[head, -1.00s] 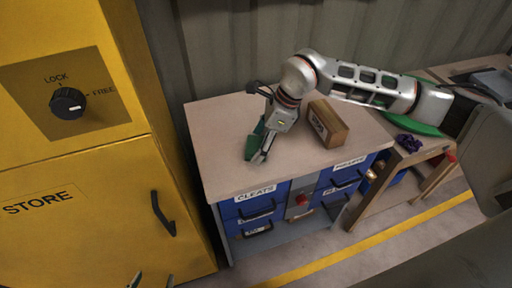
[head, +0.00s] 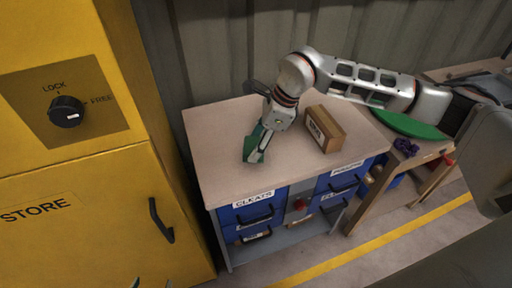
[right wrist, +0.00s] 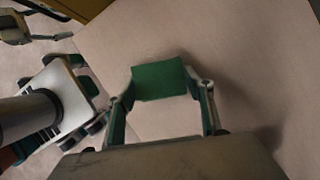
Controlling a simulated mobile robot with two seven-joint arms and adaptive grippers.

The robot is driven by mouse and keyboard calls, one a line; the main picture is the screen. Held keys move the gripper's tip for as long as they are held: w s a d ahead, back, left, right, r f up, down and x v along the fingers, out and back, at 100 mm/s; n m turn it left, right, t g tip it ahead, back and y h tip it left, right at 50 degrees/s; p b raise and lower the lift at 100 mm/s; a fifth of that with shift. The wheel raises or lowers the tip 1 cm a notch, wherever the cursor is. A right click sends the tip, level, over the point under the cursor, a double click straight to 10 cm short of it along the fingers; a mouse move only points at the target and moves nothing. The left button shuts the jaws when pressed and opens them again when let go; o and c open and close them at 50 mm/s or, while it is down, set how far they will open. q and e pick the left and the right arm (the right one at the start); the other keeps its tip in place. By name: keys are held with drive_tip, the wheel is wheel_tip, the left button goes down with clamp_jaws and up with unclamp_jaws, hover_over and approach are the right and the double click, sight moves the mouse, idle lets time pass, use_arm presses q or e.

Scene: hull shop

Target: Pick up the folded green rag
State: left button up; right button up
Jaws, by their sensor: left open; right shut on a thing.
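The folded green rag (head: 251,147) is at the workbench top (head: 215,130), left of the wooden box. My right gripper (head: 257,154) reaches down over the bench and is shut on the rag. In the right wrist view the rag (right wrist: 160,80) shows as a green rectangle between the two fingers of my right gripper (right wrist: 162,92). I cannot tell whether the rag touches the bench top. My left gripper (head: 152,284) is open at the bottom edge of the head view, with only its fingertips showing, far from the rag.
A wooden box (head: 327,130) with a label stands on the bench close to my right gripper. Blue drawers (head: 252,212) are below the bench top. A yellow store cabinet (head: 80,215) with a lock knob (head: 66,111) stands at left. The bench's front left area is clear.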

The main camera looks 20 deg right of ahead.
wheel_tip(320, 180, up, 18)
drive_tip(key=p, duration=0.1)
drive_tip(key=shift+f, duration=0.15)
